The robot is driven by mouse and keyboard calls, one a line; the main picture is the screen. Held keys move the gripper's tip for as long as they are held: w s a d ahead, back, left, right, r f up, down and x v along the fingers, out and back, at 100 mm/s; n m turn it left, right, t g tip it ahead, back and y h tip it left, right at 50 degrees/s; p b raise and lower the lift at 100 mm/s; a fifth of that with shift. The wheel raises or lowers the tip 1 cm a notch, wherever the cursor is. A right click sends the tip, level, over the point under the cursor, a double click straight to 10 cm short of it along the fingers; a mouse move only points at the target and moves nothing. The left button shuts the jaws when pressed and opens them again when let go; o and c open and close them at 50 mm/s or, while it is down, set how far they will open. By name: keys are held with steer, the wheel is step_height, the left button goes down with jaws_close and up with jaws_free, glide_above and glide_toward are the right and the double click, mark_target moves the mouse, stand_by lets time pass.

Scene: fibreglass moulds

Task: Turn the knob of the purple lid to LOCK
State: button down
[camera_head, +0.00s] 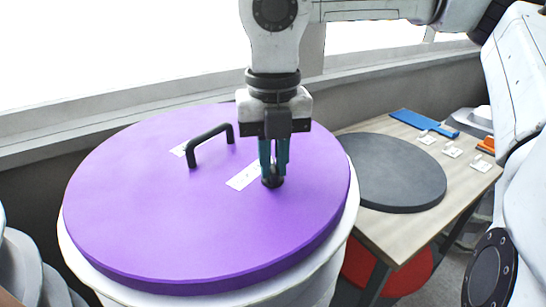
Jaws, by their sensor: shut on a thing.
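The purple lid (190,227) lies flat on top of a large white drum (335,250). A black arched handle (209,143) stands on the lid, left of my gripper. My gripper (273,174) points straight down and its teal fingers are shut on the small black knob (272,182) on the right part of the lid. The fingers hide much of the knob, so its pointing direction cannot be told. A white label (243,177) lies just left of the knob; its text is too small to read.
A wooden table (405,228) stands to the right with a dark round disc (395,172), a blue flat piece (420,122) and small white items (452,152). A red round thing (385,268) is below it. A wall ledge (130,117) runs behind the drum.

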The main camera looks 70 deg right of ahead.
steer(key=shift+f+n+b, duration=0.1)
steer(key=shift+n+b, duration=0.3)
steer(key=n+b, duration=0.2)
steer(key=shift+f+n+b, duration=0.15)
steer(key=shift+n+b, duration=0.15)
steer(key=shift+b, duration=0.05)
steer(key=n+b, duration=0.3)
steer(key=n, duration=0.2)
steer(key=shift+s+d, duration=0.1)
steer(key=shift+d, duration=0.05)
steer(key=n+b, duration=0.2)
steer(key=n, duration=0.3)
steer(key=shift+d, duration=0.1)
steer(key=n, duration=0.2)
steer(key=n+b, duration=0.1)
steer(key=n, duration=0.1)
steer(key=shift+d+r+n+b, duration=0.1)
steer(key=shift+r+n+b, duration=0.1)
steer(key=shift+n+b, duration=0.1)
steer(key=c, duration=1.1)
jaws_free()
